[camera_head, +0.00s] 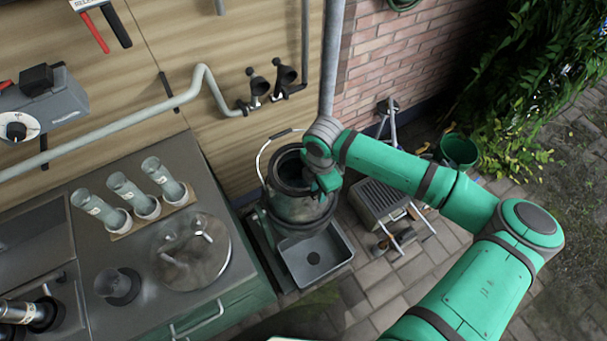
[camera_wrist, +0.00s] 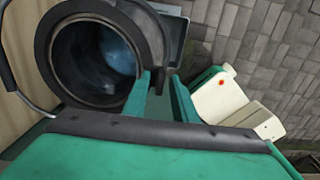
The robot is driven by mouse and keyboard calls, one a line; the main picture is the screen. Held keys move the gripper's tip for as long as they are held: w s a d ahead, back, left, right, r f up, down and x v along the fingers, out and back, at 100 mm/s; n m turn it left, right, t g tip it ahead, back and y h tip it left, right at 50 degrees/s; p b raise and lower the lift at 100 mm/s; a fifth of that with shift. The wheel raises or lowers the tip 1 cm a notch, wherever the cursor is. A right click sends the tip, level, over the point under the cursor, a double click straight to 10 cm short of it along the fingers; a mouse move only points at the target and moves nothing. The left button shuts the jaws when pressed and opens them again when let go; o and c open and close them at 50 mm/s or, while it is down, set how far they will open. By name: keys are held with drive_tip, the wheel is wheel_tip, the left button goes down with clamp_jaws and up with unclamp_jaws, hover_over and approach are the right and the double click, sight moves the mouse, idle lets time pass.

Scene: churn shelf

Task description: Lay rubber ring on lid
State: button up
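The lid is a round shiny metal disc (camera_head: 180,268) with a raised handle, lying on the grey worktop left of the churn. The metal churn (camera_head: 300,208) stands with its mouth uncovered. A thick dark ring (camera_wrist: 153,32) surrounds the churn's mouth in the wrist view; it looks like the rubber ring, but I cannot tell its material. My gripper (camera_head: 325,182) is at the right side of the churn's mouth. In the wrist view its two green fingers (camera_wrist: 163,76) are apart, close to the ring's lower right edge.
A grey tray (camera_head: 315,258) sits before the churn. The churn's wire bail (camera_head: 262,160) sticks up at its left. A grey slatted stool (camera_head: 380,203) stands to the right.

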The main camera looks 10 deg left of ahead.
clamp_jaws()
drive_tip(key=shift+w+r, duration=0.1)
drive_tip(key=shift+r, duration=2.45)
drive_tip(key=shift+s+r, duration=0.2)
drive_tip(key=shift+r, duration=0.25)
